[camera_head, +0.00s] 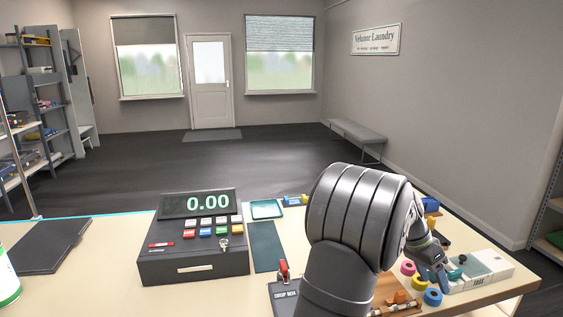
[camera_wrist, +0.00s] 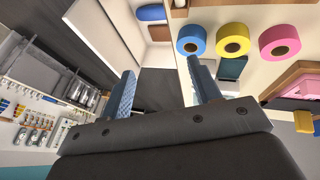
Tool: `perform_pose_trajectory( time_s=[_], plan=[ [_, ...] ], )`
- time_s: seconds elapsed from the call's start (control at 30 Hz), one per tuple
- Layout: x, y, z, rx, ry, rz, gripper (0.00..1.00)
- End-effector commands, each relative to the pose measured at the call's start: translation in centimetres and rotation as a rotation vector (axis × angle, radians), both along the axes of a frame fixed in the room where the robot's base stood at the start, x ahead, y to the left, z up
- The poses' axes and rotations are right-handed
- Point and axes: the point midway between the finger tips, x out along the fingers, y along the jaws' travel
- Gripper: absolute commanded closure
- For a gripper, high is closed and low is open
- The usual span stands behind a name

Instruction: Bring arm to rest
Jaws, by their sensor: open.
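My arm (camera_head: 352,215), dark and ribbed, rises at the front of the counter, right of centre, and hides part of the counter behind it. My gripper (camera_wrist: 164,88) is open, with two blue fingers apart and nothing between them in the wrist view. In the head view my gripper (camera_head: 434,272) is small and partly turned away, over the right part of the counter beside the tape rolls. Whether it touches anything there I cannot tell.
Tape rolls in pink (camera_head: 408,267), yellow (camera_head: 422,282) and blue (camera_head: 433,297) lie close to my gripper. A pale box (camera_head: 482,268) is right of it. A cash register (camera_head: 195,245) stands left of my arm. A dark mat (camera_head: 264,246) lies between.

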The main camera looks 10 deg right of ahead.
Motion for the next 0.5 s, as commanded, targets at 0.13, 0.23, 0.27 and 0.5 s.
perform_pose_trajectory(
  time_s=[0.13,0.23,0.27,0.5],
  plan=[
    [1.7,1.7,0.7,0.000,0.000,0.062,0.43],
    [2.5,2.5,0.8,0.001,0.001,0.085,0.43],
    [2.7,2.6,0.9,0.001,0.000,0.091,0.43],
    [3.2,3.2,1.0,0.001,0.000,0.108,0.43]
  ],
)
